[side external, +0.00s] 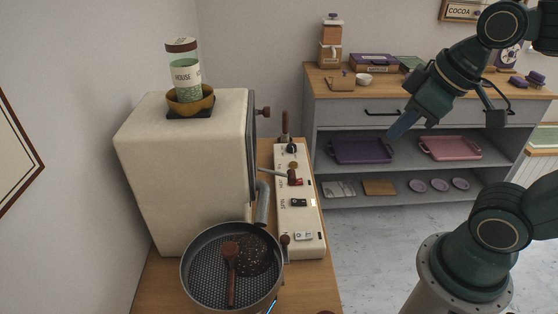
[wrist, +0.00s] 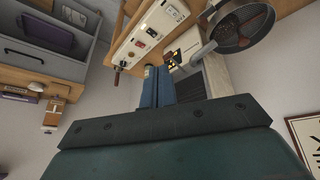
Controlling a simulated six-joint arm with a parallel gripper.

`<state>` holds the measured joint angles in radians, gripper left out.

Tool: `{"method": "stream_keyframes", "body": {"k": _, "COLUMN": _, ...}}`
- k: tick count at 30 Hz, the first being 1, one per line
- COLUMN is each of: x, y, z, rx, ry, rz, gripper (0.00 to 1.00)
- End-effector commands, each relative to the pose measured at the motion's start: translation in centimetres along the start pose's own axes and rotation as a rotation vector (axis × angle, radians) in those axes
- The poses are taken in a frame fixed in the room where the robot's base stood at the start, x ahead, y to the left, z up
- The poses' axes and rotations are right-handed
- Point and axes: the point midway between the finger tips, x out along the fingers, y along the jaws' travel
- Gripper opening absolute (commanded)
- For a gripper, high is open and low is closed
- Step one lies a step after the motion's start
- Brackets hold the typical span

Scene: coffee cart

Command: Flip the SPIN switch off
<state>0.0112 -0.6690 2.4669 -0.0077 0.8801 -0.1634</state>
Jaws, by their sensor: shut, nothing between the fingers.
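The white control panel (side external: 312,222) stands on the wooden counter beside the cream roaster. Its SPIN switch (side external: 298,203) is a small dark rocker next to a SPIN label, in the middle of the panel. Its on or off position is too small to tell. In the wrist view, the panel (wrist: 128,42) lies beyond the fingertips, and a small dark switch (wrist: 152,33) shows on it. My gripper (side external: 394,135) is to the right of the panel, raised and clear of it. Its blue fingers (wrist: 157,72) are together and empty.
The cream roaster (side external: 185,165) carries a HOUSE jar (side external: 184,78) in a bowl. A round pan (side external: 207,290) with a brown scoop sits in front, beside the panel. A red lever (side external: 295,179) is close to the SPIN switch. A grey shelf (side external: 325,116) holding trays stands behind.

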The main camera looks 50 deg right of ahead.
Motion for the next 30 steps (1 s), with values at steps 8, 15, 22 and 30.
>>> {"method": "stream_keyframes", "body": {"k": 8, "x": 1.9, "y": 0.7, "z": -2.7, "rx": -0.276, "ry": -0.051, "rz": -0.018, "gripper": 0.00}}
{"method": "stream_keyframes", "body": {"k": 15, "x": 4.1, "y": 1.3, "z": -4.9, "rx": -0.535, "ry": -0.088, "rz": -0.047, "gripper": 0.00}}
{"method": "stream_keyframes", "body": {"k": 22, "x": 6.6, "y": 2.1, "z": -6.8, "rx": -0.779, "ry": -0.117, "rz": -0.086, "gripper": 0.00}}
{"method": "stream_keyframes", "body": {"k": 30, "x": 10.1, "y": 2.9, "z": -8.7, "rx": -1.064, "ry": -0.139, "rz": -0.147, "gripper": 0.00}}
